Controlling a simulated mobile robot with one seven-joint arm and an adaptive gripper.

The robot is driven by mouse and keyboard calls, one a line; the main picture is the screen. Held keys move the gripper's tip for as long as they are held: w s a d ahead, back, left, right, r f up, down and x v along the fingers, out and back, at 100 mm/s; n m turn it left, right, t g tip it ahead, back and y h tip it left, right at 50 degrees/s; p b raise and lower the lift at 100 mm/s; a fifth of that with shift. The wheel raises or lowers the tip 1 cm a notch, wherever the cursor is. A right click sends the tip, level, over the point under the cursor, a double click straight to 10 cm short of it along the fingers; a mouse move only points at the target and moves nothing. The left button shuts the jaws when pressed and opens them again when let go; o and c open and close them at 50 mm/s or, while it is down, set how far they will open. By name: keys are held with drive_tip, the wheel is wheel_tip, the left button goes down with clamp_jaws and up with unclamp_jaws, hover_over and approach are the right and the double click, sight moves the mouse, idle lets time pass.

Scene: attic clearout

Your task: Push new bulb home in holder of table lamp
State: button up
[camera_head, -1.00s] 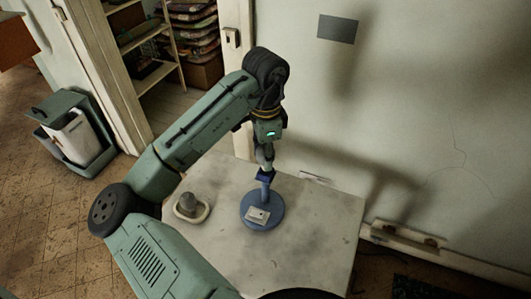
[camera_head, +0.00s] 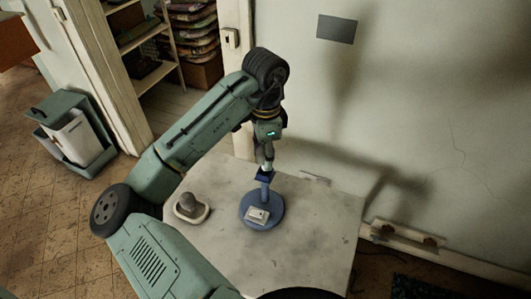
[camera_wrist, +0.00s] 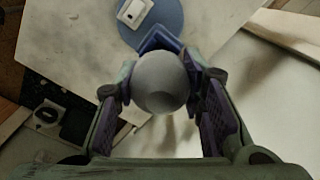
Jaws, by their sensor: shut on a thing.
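The table lamp (camera_head: 262,211) has a round blue base with a short stem and stands on the pale table. In the wrist view its blue base (camera_wrist: 166,20) shows at the top, with the blue holder below it. My gripper (camera_head: 266,163) is directly above the lamp stem. In the wrist view my gripper (camera_wrist: 160,88) is shut on a round grey-white bulb (camera_wrist: 160,83), one finger on each side. The bulb is over the lamp's blue holder (camera_wrist: 158,40). The bulb hides the join, so I cannot tell how deep it sits.
A small pale dish (camera_head: 180,212) with a grey round object (camera_head: 188,201) in it stands left of the lamp. A small white box-like piece (camera_head: 258,215) lies on the lamp's base. The table's (camera_head: 310,235) right side is clear. The wall (camera_head: 430,120) is close behind.

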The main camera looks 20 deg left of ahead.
drive_tip(key=shift+f, duration=0.4)
drive_tip(key=shift+r, duration=0.15)
drive_tip(key=shift+r, duration=0.3)
drive_tip(key=shift+s, duration=0.1)
idle(0.5)
drive_tip(key=shift+f, duration=0.45)
idle(0.8)
drive_tip(key=shift+r, duration=0.15)
drive_tip(key=shift+r, duration=0.3)
idle(0.5)
